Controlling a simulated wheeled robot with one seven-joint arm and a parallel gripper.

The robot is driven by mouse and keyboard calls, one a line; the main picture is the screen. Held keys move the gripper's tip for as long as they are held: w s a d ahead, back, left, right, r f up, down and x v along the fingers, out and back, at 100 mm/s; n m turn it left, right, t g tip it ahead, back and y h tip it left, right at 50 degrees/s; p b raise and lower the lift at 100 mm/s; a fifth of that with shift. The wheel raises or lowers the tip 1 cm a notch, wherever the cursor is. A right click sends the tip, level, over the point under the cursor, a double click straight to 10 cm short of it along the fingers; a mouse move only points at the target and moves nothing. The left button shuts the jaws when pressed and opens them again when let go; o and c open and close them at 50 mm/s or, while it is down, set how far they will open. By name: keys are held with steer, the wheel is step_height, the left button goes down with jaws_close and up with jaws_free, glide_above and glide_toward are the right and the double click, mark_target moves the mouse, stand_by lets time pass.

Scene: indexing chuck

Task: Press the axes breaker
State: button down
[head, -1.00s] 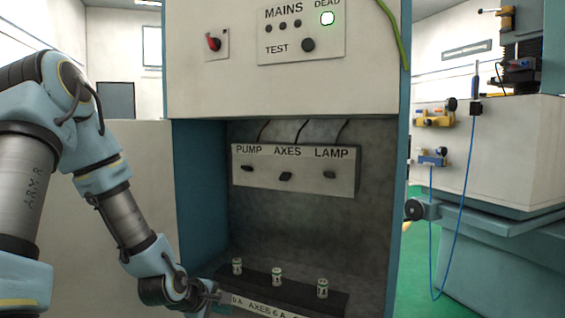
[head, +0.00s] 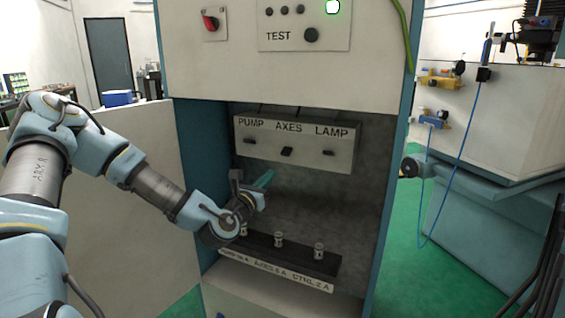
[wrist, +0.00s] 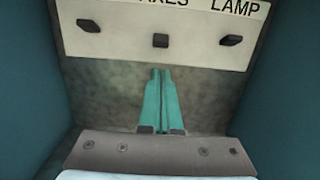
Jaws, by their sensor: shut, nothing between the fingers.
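The axes breaker (head: 287,151) is a small dark toggle under the word AXES, in the middle of a white panel (head: 345,158) inside the cabinet recess. It also shows in the wrist view (wrist: 160,41), above the fingertips. My gripper (head: 266,179) is inside the recess, below and left of the axes breaker and apart from it. Its teal fingers are together with nothing between them. In the wrist view the closed fingertips (wrist: 160,72) point up toward the axes breaker, with bare grey back wall between.
The pump breaker (head: 249,141) and lamp breaker (head: 329,153) flank the axes one. Below, a dark block carries several fuses, including one (head: 319,251) at right. The recess side walls (wrist: 285,90) stand close on both sides. A red switch (head: 210,22) and test button (head: 311,35) are above.

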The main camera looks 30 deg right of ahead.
mark_target(287, 151)
steer(key=shift+p+x, duration=1.25)
steer(key=shift+x, duration=3.75)
steer(key=shift+r+p, duration=0.15)
steer(key=shift+p, duration=0.15)
steer(key=shift+a+y, duration=0.15)
steer(key=shift+y, duration=0.15)
